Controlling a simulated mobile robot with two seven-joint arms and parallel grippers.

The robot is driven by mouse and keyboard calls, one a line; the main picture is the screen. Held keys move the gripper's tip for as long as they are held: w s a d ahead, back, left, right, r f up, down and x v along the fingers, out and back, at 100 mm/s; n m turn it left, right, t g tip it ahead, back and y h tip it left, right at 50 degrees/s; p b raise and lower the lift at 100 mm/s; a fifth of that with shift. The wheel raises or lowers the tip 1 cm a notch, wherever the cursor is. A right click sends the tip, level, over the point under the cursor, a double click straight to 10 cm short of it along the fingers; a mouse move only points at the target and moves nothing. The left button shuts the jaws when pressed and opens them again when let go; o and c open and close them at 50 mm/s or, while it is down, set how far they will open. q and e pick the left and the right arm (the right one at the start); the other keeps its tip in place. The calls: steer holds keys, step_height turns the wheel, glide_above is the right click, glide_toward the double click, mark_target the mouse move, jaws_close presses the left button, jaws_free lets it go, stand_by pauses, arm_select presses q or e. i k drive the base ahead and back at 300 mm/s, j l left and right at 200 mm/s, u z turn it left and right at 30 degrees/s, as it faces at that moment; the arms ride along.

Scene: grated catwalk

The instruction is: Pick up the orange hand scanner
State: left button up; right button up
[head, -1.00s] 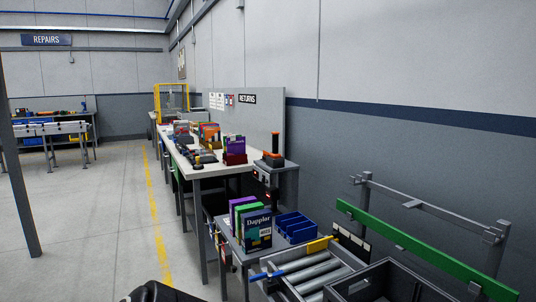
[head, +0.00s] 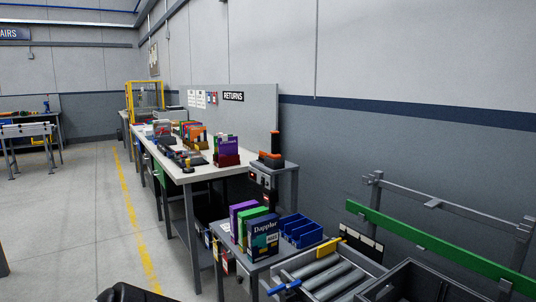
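An orange and black upright item (head: 273,155), which looks like the orange hand scanner, stands on a small grey stand (head: 290,168) at the right of the long returns bench. It is small in the head view and its details are hard to make out. Neither of my grippers shows; only a dark rounded part, likely mine, is cut off at the bottom edge.
The long bench (head: 195,178) holds boxes and small items. Nearer, a low table (head: 228,240) bears upright boxes (head: 258,228) and blue bins (head: 301,229). A roller conveyor (head: 335,275) and dark crate (head: 425,284) are at front right. The floor (head: 65,220) left is clear.

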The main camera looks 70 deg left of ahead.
mark_target(274, 155)
steer(key=k+j, duration=0.15)
steer(key=j, duration=0.2)
steer(key=k+j, duration=0.15)
steer(key=j, duration=0.75)
steer(key=k+j+z, duration=0.1)
steer(key=j, duration=0.4)
steer(key=k+j, duration=0.1)
steer(key=j, duration=0.4)
